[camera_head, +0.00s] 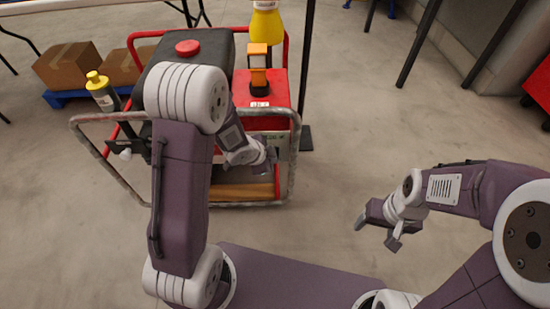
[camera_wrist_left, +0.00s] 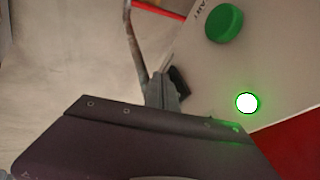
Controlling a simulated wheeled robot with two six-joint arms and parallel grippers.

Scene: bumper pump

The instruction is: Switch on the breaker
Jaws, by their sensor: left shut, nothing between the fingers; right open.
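The machine stands in a metal tube frame (camera_head: 92,150), with a dark tank, a red box (camera_head: 275,93) and a light panel partly behind my left gripper. My left gripper (camera_head: 264,158) is shut and empty in front of that panel. The left wrist view shows the panel face (camera_wrist_left: 200,65) tilted, with a green button (camera_wrist_left: 224,23) and a lit green lamp (camera_wrist_left: 247,103). A small black part (camera_wrist_left: 180,84), possibly the breaker, lies right beside the grey fingertips (camera_wrist_left: 162,90); contact is unclear. My right gripper (camera_head: 377,232) is open and empty, away from the machine.
A yellow-capped bottle (camera_head: 102,92) sits at the frame's left. An orange and black part (camera_head: 258,70) and a yellow container (camera_head: 266,24) rise above the red box. Cardboard boxes (camera_head: 68,65) stand behind left. A dark post stands right of the machine; floor beyond it is clear.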

